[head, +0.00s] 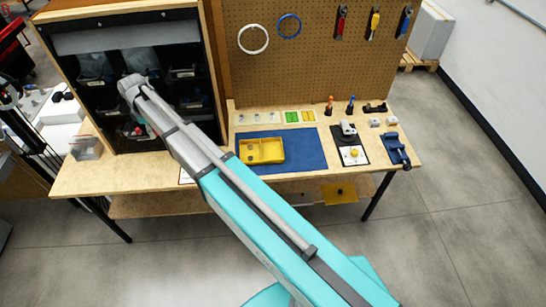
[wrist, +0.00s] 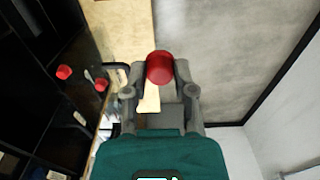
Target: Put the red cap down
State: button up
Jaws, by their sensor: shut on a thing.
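A red cap (wrist: 160,69) is held between the fingertips of my gripper (wrist: 160,73) in the wrist view. The fingers are shut on its two sides, and its round face shows. Below it in that view are pale wood and grey floor, apart from the cap. In the head view my arm reaches to the black shelf unit (head: 97,96) at the left, and the arm mostly hides my gripper there. Two more red caps, one further left (wrist: 64,72) and one nearer (wrist: 101,85), show by the dark shelf in the wrist view.
The wooden bench (head: 110,178) carries a blue mat (head: 307,150) with a yellow tray (head: 261,151) on it. A clear box (head: 87,147) stands at the bench's left. A black mat (head: 337,135) with parts and a blue vise (head: 396,150) are at the right. The bench's front strip is mostly clear.

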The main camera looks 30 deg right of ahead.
notch_tip(320, 180, down, 14)
jog(key=b, duration=1.3)
jog(key=shift+s+f, duration=0.1)
jog(key=shift+s, duration=0.15)
